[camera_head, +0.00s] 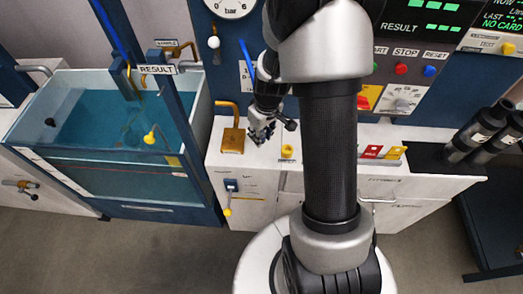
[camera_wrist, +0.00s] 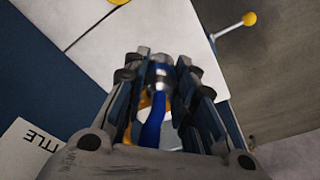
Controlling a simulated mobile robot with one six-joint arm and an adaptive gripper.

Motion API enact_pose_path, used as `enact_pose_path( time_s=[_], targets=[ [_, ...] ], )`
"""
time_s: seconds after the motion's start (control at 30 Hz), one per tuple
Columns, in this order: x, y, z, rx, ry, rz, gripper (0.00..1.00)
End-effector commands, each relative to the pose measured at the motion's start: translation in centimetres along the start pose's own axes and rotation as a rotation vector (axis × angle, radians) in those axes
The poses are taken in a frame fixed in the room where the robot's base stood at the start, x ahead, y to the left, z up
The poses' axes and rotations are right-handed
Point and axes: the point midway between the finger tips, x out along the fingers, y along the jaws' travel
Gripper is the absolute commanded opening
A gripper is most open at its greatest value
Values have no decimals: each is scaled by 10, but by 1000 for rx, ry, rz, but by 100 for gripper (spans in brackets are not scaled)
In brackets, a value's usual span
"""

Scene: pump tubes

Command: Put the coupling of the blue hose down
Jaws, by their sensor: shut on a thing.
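My gripper (camera_head: 262,132) hangs above the white bench top, between a brass block and a small yellow fitting. In the wrist view its two fingers (camera_wrist: 160,72) are closed on the silver coupling (camera_wrist: 160,60) of the blue hose. The blue hose (camera_wrist: 153,122) runs from the coupling back between the fingers towards the wrist. In the head view a piece of blue hose (camera_head: 247,58) shows just above my gripper. The fingers hide the coupling's sides, and I cannot tell how high it is above the bench.
The brass block (camera_head: 232,141) with its pipe is left of my gripper; the yellow fitting (camera_head: 288,152) is right. A water tank (camera_head: 85,165) stands further left. A yellow-knobbed lever (camera_head: 228,200) projects from the bench front.

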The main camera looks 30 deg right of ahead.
Motion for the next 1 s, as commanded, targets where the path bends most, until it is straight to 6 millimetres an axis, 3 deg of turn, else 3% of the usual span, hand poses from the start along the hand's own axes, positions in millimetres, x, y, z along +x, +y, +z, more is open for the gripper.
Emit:
enact_pose_path(
  time_s=[0.03,0.1,0.37,0.6,1.0],
  targets=[
    [14,0,2,2,-1,-1,0],
    [25,0,4,1,-1,0,0],
    [43,0,6,0,1,0,0],
    [77,0,12,1,0,0,0],
    [80,0,12,0,2,1,0]
  ],
)
